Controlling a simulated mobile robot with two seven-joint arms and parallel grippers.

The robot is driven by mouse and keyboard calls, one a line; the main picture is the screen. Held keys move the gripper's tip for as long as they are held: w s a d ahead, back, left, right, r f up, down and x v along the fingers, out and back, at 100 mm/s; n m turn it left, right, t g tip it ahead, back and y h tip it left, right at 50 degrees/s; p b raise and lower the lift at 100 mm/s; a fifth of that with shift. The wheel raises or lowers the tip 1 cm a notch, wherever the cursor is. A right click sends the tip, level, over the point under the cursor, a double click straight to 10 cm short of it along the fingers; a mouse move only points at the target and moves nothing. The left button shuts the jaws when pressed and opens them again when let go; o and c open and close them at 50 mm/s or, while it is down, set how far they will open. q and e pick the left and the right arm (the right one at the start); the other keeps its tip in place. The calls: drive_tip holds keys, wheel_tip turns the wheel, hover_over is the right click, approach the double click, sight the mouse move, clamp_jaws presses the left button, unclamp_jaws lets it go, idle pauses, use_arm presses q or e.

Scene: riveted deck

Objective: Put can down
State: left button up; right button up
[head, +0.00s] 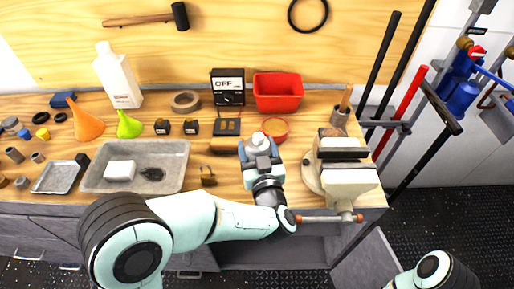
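My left gripper (259,149) is over the workbench, left of the vise, with its fingers pointing away from me. Its fingers stand on either side of a small pale can (260,139) with a rounded top and seem closed on it. The gripper and wrist hide the can's lower part, so I cannot tell whether it touches the bench. My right arm shows only at the bottom right corner; its gripper is out of view.
The wooden workbench (230,178) is crowded. An orange bowl (275,127) and red bin (278,93) stand behind the can. A vise (345,165) is right, a padlock (208,176) and grey tray (167,182) left. Bare wood shows between tray and gripper.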

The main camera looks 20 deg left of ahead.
use_arm(q)
drive_tip(key=o, duration=1.3)
drive_tip(key=shift+f, duration=0.15)
drive_tip(key=shift+r, duration=0.2)
drive_tip(key=shift+s+d, duration=0.25)
drive_tip(key=shift+s, duration=0.05)
drive_tip(key=v, duration=1.1)
drive_tip(key=shift+s, duration=0.15)
